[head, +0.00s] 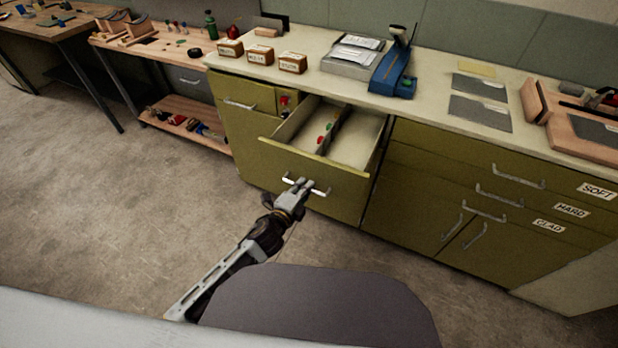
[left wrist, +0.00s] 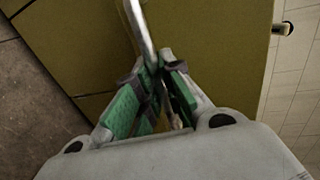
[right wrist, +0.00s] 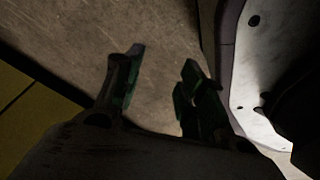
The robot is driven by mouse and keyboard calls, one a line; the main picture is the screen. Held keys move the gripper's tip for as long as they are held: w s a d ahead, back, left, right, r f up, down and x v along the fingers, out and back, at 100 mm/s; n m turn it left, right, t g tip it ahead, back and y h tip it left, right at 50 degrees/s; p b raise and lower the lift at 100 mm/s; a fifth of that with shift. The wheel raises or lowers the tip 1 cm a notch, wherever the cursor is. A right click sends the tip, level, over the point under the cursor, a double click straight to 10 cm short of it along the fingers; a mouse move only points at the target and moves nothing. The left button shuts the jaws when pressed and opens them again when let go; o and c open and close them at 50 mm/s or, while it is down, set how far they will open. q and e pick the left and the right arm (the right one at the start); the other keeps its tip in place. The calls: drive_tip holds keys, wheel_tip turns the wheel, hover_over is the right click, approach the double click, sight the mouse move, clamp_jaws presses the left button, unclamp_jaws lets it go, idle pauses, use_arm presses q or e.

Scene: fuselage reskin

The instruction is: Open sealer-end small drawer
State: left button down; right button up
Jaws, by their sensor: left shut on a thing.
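An olive drawer (head: 345,178) in the cabinet under the bench stands pulled out. Its inside shows a dark divider and small red and green items. My left gripper (head: 300,187) is shut on the bar handle (head: 321,192) of this drawer. In the left wrist view the green-padded fingers (left wrist: 155,95) close around the silver handle (left wrist: 138,28), in front of the olive drawer front (left wrist: 215,45). My right gripper (right wrist: 155,90) shows only in the right wrist view, with its fingers apart and nothing between them, above the floor.
On the bench stand small labelled boxes (head: 293,64), a grey tray (head: 348,64) and a blue device (head: 392,76). Closed drawers labelled SOFT, HARD and CLAD (head: 530,195) are to the right. The floor (head: 130,210) at left is clear.

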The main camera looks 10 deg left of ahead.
use_arm(q)
drive_tip(key=f+v, duration=0.1)
drive_tip(key=v, duration=0.5)
drive_tip(key=shift+s, duration=0.25)
use_arm(e)
drive_tip(key=shift+s+d+f, duration=0.1)
drive_tip(key=shift+s+d, duration=0.1)
drive_tip(key=shift+s, duration=0.75)
use_arm(q)
drive_tip(key=shift+a+f, duration=0.1)
drive_tip(key=shift+f, duration=0.1)
drive_tip(key=c, duration=1.8)
unclamp_jaws()
